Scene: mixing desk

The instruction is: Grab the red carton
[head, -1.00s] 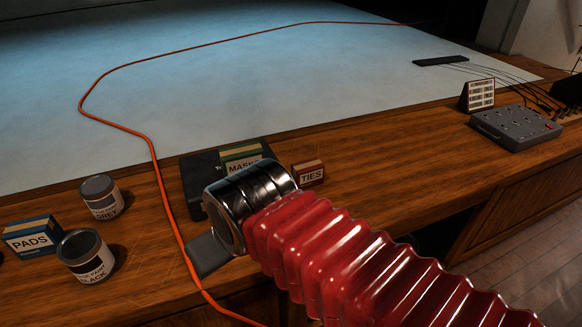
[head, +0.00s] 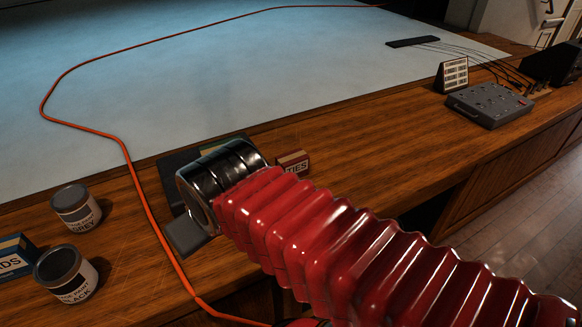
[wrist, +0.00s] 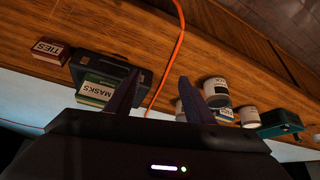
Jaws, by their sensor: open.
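The red carton, labelled TIES, stands on the wooden desk just right of my arm's end in the head view (head: 293,162), its lower part partly covered by my arm. In the wrist view the red carton (wrist: 51,51) is at the upper left, upside down, beside a dark case. My gripper (wrist: 157,90) shows in the wrist view with its two dark fingers apart and nothing between them. The red carton lies well to the left of both fingers there. In the head view my arm's end hides the fingers.
A green MASKS carton (wrist: 97,92) and dark case (wrist: 134,72) sit close to the red carton. An orange cable (head: 136,178) crosses the desk. Paint cans (head: 76,207) (head: 66,273) and a blue carton (head: 14,256) stand left.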

